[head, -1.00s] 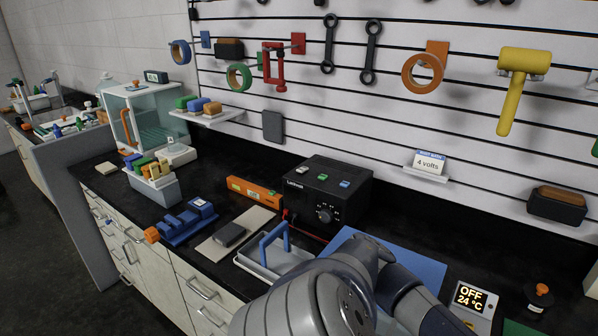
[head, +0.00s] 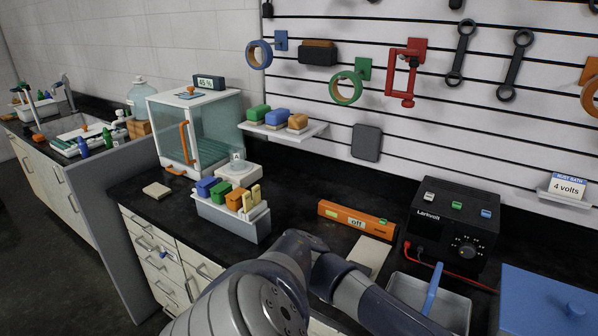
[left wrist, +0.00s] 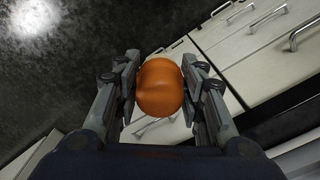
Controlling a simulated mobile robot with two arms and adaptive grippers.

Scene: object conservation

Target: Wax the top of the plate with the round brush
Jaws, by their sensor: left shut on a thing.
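My left gripper (left wrist: 157,80) is shut on a rounded orange thing (left wrist: 159,94) in the left wrist view, over drawer fronts and dark floor. Whether this is the round brush's handle I cannot tell; no bristles show. In the head view, my left arm crosses the bottom and its gripper is out of frame. A beige mat (head: 370,251) lies on the counter, partly behind my arm. The dark grey plate seen on it earlier is hidden now. My right gripper is not in view.
A grey tray (head: 455,302) with a blue handle stands before the black power supply (head: 448,232). An orange level (head: 355,217), a grey bin (head: 235,224) of coloured blocks and a glass cabinet (head: 200,125) occupy the counter. Dark counter shows between them.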

